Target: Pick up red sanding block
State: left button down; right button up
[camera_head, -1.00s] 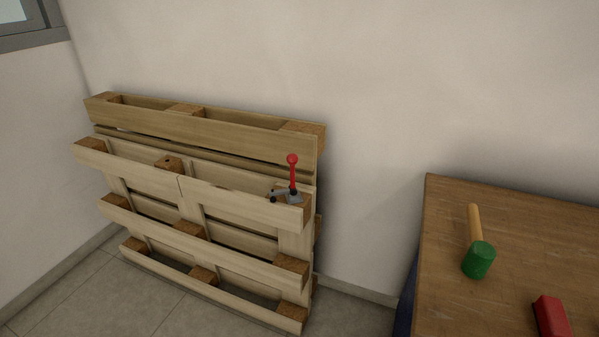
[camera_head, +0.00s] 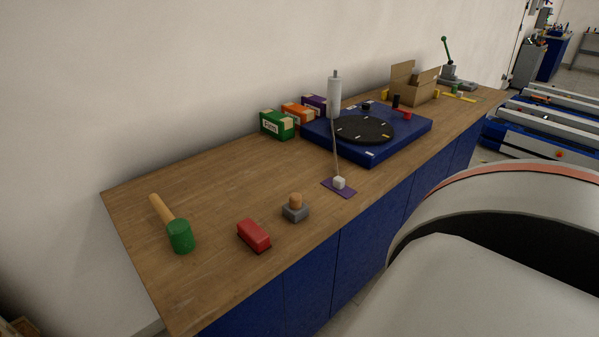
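The red sanding block (camera_head: 254,235) lies on the wooden workbench (camera_head: 215,278) near its front edge, toward the left end. It has a red top and a dark underside. A green-headed mallet (camera_head: 179,236) lies to its left, and a grey block with a brown knob (camera_head: 295,209) stands to its right. Neither of my grippers shows in the head view.
A blue turntable base (camera_head: 368,132), small boxes (camera_head: 277,124) and an open cardboard box (camera_head: 413,86) stand behind. A large part of my own body fills the lower right. Bare bench surrounds the red block.

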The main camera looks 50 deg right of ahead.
aim_at(257, 238)
jog(key=z, duration=1.15)
jog(key=i+j+z, duration=0.25)
jog(key=j, duration=0.3)
jog(key=j+z, duration=0.25)
jog(key=j, duration=0.3)
